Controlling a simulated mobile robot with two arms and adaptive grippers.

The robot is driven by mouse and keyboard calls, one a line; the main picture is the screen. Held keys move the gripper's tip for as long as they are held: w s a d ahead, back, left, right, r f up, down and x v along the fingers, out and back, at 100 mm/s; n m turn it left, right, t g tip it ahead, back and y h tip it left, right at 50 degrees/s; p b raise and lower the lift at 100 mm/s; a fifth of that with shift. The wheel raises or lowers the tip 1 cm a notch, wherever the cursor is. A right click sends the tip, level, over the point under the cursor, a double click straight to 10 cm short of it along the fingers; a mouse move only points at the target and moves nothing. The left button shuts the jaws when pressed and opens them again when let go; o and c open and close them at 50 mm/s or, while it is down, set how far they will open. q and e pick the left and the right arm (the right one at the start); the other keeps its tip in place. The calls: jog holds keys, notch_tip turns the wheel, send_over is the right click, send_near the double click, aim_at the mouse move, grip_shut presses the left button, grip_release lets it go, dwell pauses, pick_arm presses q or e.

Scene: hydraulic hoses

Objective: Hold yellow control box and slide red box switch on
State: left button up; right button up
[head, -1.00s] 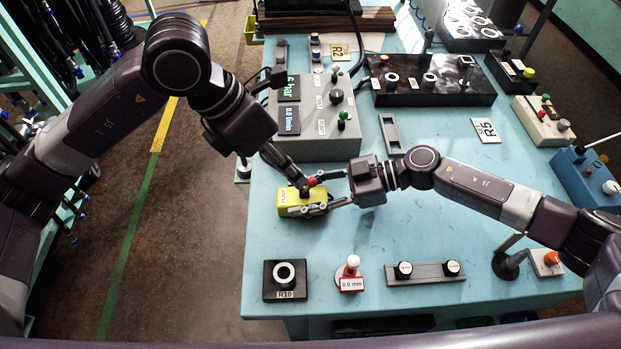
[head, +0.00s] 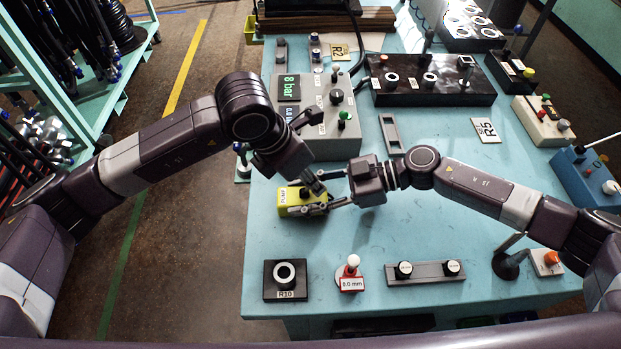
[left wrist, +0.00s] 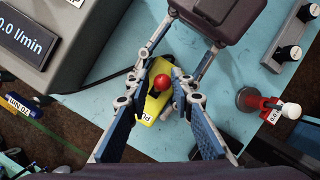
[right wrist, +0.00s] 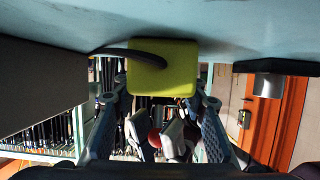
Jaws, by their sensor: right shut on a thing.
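The yellow control box (head: 296,197), labelled PUMP, is at the table's left edge in the head view. My right gripper (head: 318,203) is shut on it from the right. The right wrist view shows the box (right wrist: 162,68) between its fingertips, with a dark cable across it. My left gripper (head: 314,186) is just above the box. In the left wrist view its fingers stand apart on both sides of the red ball-shaped switch knob (left wrist: 162,82), over the yellow box (left wrist: 156,104). I cannot tell whether they touch the knob. The head view hides the knob behind the left gripper.
A grey control unit (head: 352,134) stands behind the grippers, its display reading 8 bar. In front are a black R10 block (head: 270,290), a white-knobbed 0.0 mm device (head: 352,284) and a grey two-knob strip (head: 426,282). The blue table (head: 400,225) is mostly clear between.

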pick_arm(q)
jog(key=shift+d+f, duration=0.1)
jog(key=shift+f, duration=0.1)
grip_shut()
jog(key=shift+d+f+y, duration=0.1)
jog(key=shift+d+y, duration=0.1)
jog(key=shift+y, duration=0.6)
pick_arm(e)
jog(key=shift+s, duration=0.15)
pick_arm(q)
grip_release()
